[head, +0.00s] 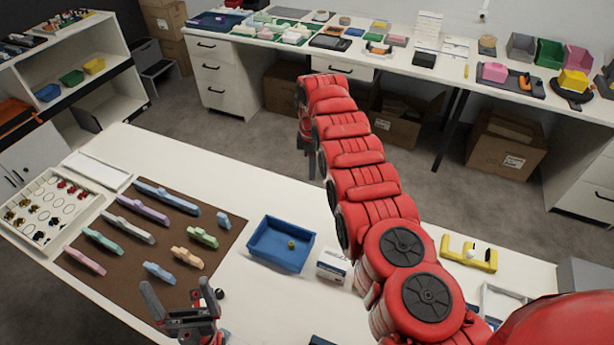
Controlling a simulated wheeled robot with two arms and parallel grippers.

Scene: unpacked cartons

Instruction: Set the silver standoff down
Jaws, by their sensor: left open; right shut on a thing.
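My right gripper (309,160) is at the far end of my red arm, above the floor gap beyond the white table. It is small and partly hidden by the arm. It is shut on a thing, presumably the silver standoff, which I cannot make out. My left gripper (183,309) is open and empty over the near edge of the brown mat (135,262). A blue tray (268,260) on the table, right of the mat, holds a small olive-gold piece (291,244). No silver standoff shows clearly elsewhere.
The mat bears several coloured clamp-like parts. A white compartment tray (40,214) with small red and gold pieces is at left. A white box (333,266) is beside the blue tray; a yellow holder (468,254) lies right of my arm. A cluttered bench (375,65) stands behind.

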